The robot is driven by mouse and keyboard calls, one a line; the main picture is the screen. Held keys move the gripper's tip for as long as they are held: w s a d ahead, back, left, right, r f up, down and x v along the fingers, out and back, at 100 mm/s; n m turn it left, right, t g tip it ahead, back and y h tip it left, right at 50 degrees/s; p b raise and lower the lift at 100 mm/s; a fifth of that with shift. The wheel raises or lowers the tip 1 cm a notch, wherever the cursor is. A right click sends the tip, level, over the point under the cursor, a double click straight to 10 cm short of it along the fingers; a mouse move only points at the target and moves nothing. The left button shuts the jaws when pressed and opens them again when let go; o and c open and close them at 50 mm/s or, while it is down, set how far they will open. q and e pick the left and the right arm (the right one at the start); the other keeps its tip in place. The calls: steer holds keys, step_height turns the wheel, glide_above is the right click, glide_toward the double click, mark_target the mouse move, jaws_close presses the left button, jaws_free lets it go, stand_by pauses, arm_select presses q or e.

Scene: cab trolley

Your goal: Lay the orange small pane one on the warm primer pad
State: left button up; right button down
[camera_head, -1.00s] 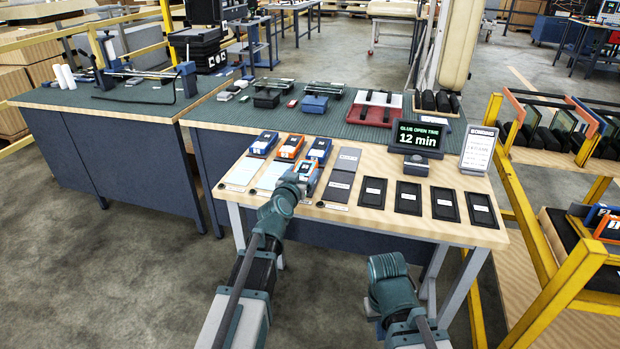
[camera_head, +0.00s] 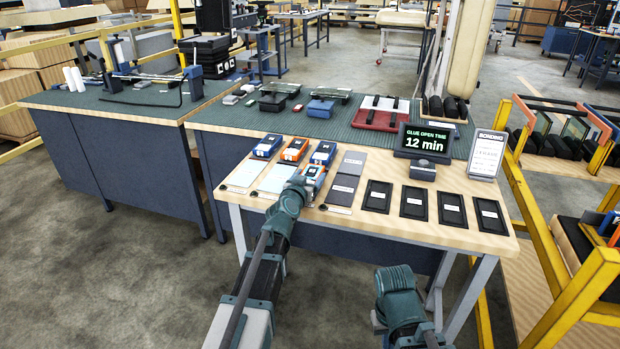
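My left gripper (camera_head: 314,173) is over the middle of the wooden worktop, mostly hidden behind its own wrist. A small pale, blue and orange patch shows at its tip, too small to identify. I cannot tell whether it holds anything. Flat pads lie around it: two pale pads (camera_head: 243,173) to its left and two grey pads (camera_head: 345,187) to its right. Their labels are unreadable, so I cannot tell which is the warm primer pad. An orange box (camera_head: 294,150) stands behind, between two blue ones. I cannot single out the orange small pane one.
Several black trays (camera_head: 413,203) with white labels line the right of the worktop (camera_head: 440,234). A timer display (camera_head: 424,141) reading 12 min and a sign (camera_head: 487,152) stand behind. A yellow-framed rack (camera_head: 535,225) with orange-edged panes is at the right.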

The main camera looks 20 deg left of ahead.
arm_select(q)
steer(key=o, duration=0.3)
steer(key=shift+r, duration=0.2)
steer(key=s, duration=0.4)
steer(key=s+r+p, duration=0.1)
steer(key=s, duration=0.3)
steer(key=s+p, duration=0.1)
steer(key=s, duration=0.3)
steer(key=shift+a+r, duration=0.2)
steer(key=shift+r, duration=0.15)
steer(key=shift+w, duration=0.1)
